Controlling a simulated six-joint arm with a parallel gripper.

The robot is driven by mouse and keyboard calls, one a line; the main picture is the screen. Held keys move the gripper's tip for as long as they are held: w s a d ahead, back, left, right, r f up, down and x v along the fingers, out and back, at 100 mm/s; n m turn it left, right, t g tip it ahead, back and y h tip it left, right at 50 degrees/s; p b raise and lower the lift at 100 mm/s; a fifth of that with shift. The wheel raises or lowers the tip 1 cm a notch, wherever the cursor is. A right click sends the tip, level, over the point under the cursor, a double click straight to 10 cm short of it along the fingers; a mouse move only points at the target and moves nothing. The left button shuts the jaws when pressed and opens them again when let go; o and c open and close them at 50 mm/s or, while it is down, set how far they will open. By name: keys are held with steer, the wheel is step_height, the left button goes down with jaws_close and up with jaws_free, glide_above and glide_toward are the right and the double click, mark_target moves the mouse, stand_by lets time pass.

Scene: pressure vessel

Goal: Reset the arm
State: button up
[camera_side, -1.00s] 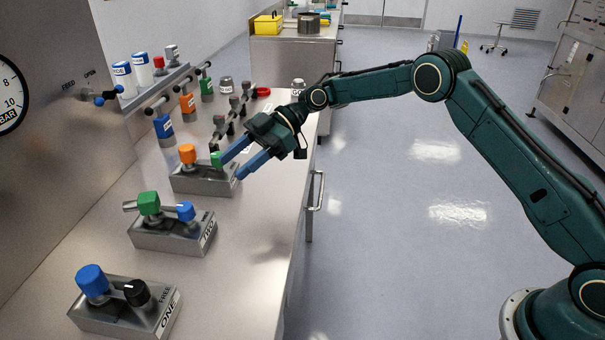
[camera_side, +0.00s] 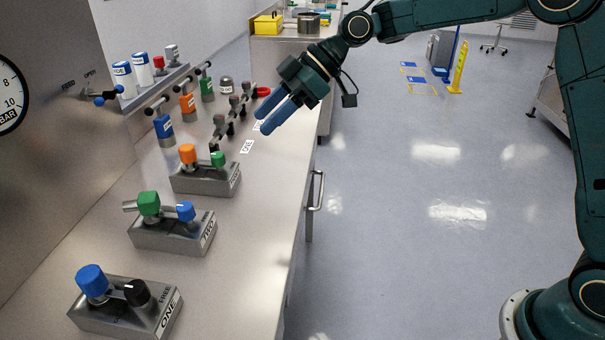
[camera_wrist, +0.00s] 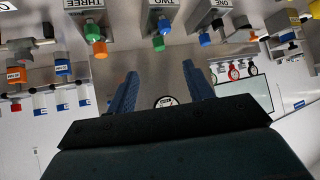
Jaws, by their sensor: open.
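My gripper (camera_side: 268,118) is open and empty. In the side view it hangs in the air over the right edge of the steel bench (camera_side: 255,215), with its blue fingers pointing down and left. It is apart from the valve blocks and touches nothing that I can see. In the wrist view both blue fingers of my gripper (camera_wrist: 162,90) show spread apart with nothing between them.
Block ONE (camera_side: 112,316), block TWO (camera_side: 170,238) and a third block (camera_side: 203,182) stand along the bench. A rack of valves (camera_side: 232,118) lies behind them. A panel with a gauge (camera_side: 8,95) stands at left.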

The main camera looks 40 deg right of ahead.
steer(key=s+d+r+m+t+h, duration=0.25)
steer(key=s+d+r, duration=0.2)
steer(key=s, duration=0.25)
steer(key=s+d+f+m+h, duration=0.1)
steer(key=s+d+m+h, duration=0.1)
steer(key=s, duration=0.7)
steer(key=s+d+f+m+h, duration=0.2)
steer(key=s+d+m, duration=0.3)
steer(key=s+d, duration=0.2)
steer(key=s+d+f+m+h, duration=0.2)
steer(key=s+d+m, duration=0.2)
steer(key=s, duration=0.6)
steer(key=shift+s+d+h, duration=0.35)
steer(key=shift+s+d, duration=0.05)
steer(key=shift+d, duration=0.25)
